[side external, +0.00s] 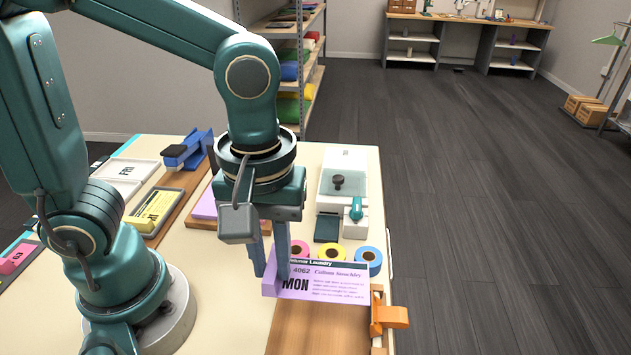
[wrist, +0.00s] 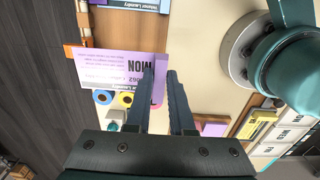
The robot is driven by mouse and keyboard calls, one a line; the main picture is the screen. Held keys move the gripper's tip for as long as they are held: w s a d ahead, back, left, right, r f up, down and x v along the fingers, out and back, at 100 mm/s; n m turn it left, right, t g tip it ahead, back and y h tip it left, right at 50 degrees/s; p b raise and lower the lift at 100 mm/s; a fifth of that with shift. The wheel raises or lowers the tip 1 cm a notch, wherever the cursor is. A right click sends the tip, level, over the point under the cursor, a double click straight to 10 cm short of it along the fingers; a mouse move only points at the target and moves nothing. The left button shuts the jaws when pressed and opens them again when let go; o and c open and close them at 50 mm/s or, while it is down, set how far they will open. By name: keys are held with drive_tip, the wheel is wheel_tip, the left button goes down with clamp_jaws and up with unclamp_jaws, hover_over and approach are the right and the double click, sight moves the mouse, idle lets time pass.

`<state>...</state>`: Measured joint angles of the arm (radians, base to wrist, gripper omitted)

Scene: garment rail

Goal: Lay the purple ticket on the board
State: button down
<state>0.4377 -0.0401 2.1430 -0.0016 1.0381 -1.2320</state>
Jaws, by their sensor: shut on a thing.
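The purple ticket (side external: 325,282), printed MON and 4062 with a dark header strip, is held by one end in my gripper (side external: 271,268). In the wrist view the ticket (wrist: 115,72) sticks out to the left of the two fingers (wrist: 162,78), which are shut on its edge. The brown wooden board (side external: 312,335) lies on the table below and in front of the ticket, partly covered by it. In the wrist view the board (wrist: 130,30) shows above the ticket. The ticket appears raised above the board; the exact gap cannot be told.
An orange clip (side external: 390,317) stands at the board's right edge. Pink, yellow and blue tape rolls (side external: 369,260) sit just behind the ticket. A white device (side external: 343,178) stands farther back. Other trays with yellow (side external: 155,210) and pink blocks (side external: 14,260) are at left.

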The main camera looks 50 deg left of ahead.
drive_tip(key=shift+f, duration=4.2)
drive_tip(key=shift+f, duration=0.3)
drive_tip(key=c, duration=0.7)
unclamp_jaws()
drive_tip(key=shift+o, duration=0.3)
drive_tip(key=o, duration=0.4)
drive_tip(key=shift+r, duration=0.15)
drive_tip(key=shift+r, duration=2.4)
